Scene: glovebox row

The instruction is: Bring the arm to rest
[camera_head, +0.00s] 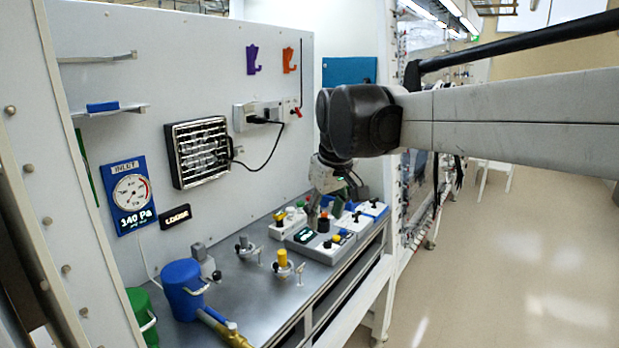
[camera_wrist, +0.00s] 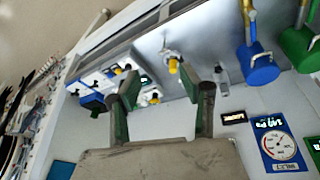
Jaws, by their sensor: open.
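My arm reaches in from the right in the head view and bends down over the bench. My gripper (camera_head: 333,190) hangs above the white control boxes at the far right end of the bench, partly hidden by my wrist. In the wrist view my gripper (camera_wrist: 166,88) has its two green-padded fingers wide apart, with nothing between them. A yellow-capped valve shows beyond the fingers. In the head view I cannot tell how much space lies between the fingertips and the boxes.
The metal bench (camera_head: 235,290) bears control boxes (camera_head: 325,245), yellow-capped valve (camera_head: 283,258), blue bucket (camera_head: 183,287) and green bucket (camera_head: 142,312). The back panel carries a gauge (camera_head: 131,193), vent (camera_head: 199,152), socket with cable (camera_head: 257,116) and hooks (camera_head: 252,60). Open floor (camera_head: 510,260) lies right.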

